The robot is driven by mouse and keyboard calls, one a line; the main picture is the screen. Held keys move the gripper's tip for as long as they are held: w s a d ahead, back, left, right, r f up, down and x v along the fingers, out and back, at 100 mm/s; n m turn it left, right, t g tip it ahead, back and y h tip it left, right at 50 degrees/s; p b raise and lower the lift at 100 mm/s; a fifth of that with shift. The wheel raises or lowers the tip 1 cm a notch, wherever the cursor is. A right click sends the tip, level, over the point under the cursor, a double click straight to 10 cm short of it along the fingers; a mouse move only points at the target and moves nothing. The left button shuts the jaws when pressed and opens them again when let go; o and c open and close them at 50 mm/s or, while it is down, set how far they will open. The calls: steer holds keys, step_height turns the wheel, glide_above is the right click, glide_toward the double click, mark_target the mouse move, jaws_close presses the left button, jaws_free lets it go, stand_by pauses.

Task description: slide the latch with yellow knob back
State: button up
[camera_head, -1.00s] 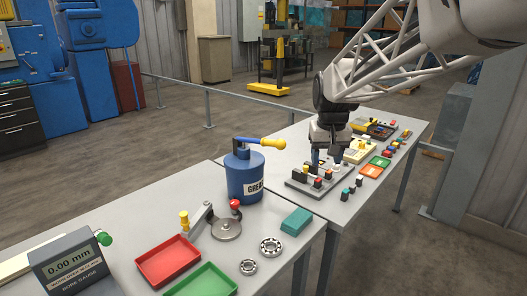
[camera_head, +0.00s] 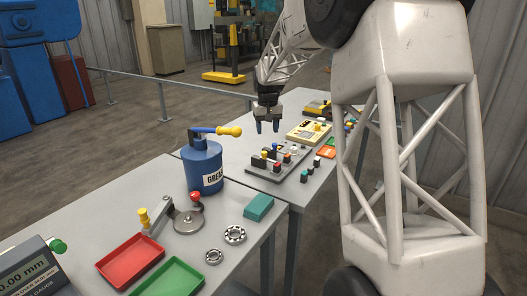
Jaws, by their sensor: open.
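A grey plate (camera_head: 254,172) on the far table carries several dark blocks with small coloured knobs. A small yellow knob (camera_head: 264,154) sits at its left part, with a red knob (camera_head: 277,166) nearer; too small to tell how its latch stands. My gripper (camera_head: 268,127) points down above the far-left side of this plate. Its two fingers are apart with nothing between them. It appears clear of the knobs. On the near table, a metal lever fixture (camera_head: 187,221) also has a yellow knob (camera_head: 143,216) and a red knob.
A blue grease can (camera_head: 202,167) with a yellow handle stands left of the plate. A red tray (camera_head: 131,260), a green tray (camera_head: 170,281), bearings (camera_head: 235,234) and a teal block (camera_head: 259,207) lie nearer. A yellow device (camera_head: 309,132) stands beyond the plate.

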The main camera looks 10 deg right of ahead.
glide_above(264, 152)
step_height(264, 152, down, 8)
steer(key=shift+r, duration=0.1)
steer(key=shift+f, duration=3.95)
jaws_close()
